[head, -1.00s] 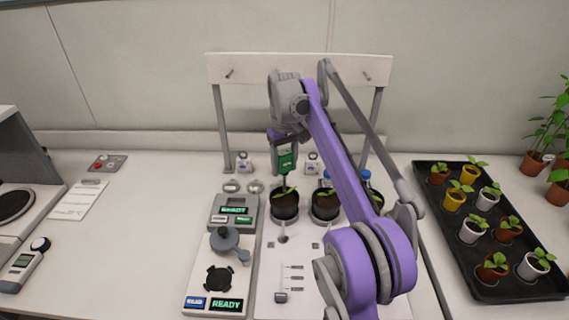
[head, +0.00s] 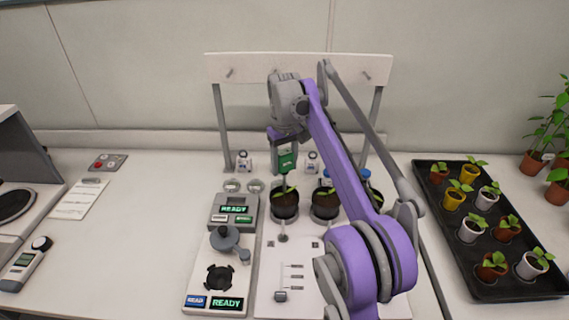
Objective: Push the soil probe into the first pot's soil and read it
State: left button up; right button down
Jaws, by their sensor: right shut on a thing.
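The soil probe (head: 287,162) has a green body and stands upright over the first pot (head: 285,211), the leftmost dark pot with a seedling. My right gripper (head: 286,146) is shut on the probe's top from above. The probe's lower end meets the plant and soil area; how deep it sits cannot be told. A grey reader (head: 233,210) to the left of the pot shows READY in green. My left gripper is not in view.
A second dark pot (head: 325,205) stands just to the right, and another is partly behind my arm. A black seedling tray (head: 452,255) lies at the right. A white device with a READY screen (head: 227,303) is in front.

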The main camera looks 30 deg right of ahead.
aim_at(284, 152)
jog(key=shift+f, duration=0.15)
jog(key=shift+f+b, duration=1.1)
jog(key=shift+f, duration=1.15)
jog(key=shift+c, duration=0.6)
grip_release()
jog(key=shift+r, duration=0.1)
notch_tip(284, 152, up, 11)
jog(key=p, duration=0.3)
jog(key=shift+f, duration=0.2)
